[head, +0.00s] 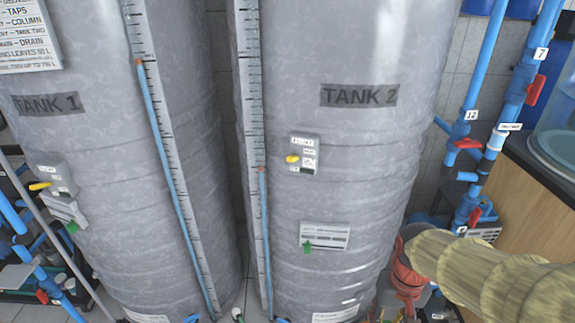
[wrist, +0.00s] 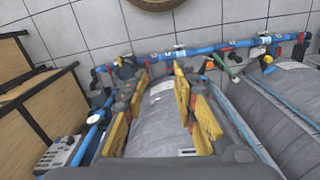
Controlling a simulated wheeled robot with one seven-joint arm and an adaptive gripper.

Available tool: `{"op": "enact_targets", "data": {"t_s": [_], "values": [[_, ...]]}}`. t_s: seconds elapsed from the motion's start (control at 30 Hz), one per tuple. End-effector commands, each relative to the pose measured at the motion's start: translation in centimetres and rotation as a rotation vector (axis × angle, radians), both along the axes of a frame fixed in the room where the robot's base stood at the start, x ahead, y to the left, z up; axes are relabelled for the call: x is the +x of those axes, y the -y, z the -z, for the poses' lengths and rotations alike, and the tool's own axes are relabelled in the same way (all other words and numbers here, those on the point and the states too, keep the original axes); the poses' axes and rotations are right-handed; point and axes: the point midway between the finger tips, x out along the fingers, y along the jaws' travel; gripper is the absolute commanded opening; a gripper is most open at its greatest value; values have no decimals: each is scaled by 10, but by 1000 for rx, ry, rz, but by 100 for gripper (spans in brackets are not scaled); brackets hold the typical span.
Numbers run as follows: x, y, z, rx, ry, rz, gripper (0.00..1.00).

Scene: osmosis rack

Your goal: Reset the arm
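My gripper (wrist: 161,88) shows in the wrist view with its yellow fingers spread apart. Nothing is held between them. Beyond and between the fingers lies the grey curved side of a tank (wrist: 160,112), and I cannot tell the distance to it. My gripper cannot be made out in the head view.
In the head view, Tank 1 (head: 75,140) and Tank 2 (head: 365,150) stand side by side, with level scales on them. Blue pipes with red valves (head: 468,143) run at the right, beside a wooden counter (head: 535,195). The wrist view shows a pipe (wrist: 220,46) along the tiled wall.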

Motion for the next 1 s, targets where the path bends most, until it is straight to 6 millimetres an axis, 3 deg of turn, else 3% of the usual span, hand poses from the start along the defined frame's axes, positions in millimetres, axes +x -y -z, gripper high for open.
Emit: {"op": "enact_targets", "data": {"t_s": [0.03, 0.3, 0.53, 0.7, 1.0], "values": [[-9, -4, -16, -4, 37, -8, 28], [-45, -20, -82, -20, 242, -52, 28], [-57, -29, -137, -27, 420, -85, 28], [-61, -33, -155, -27, 476, -98, 28], [-61, -35, -157, -26, 478, -105, 28]]}}
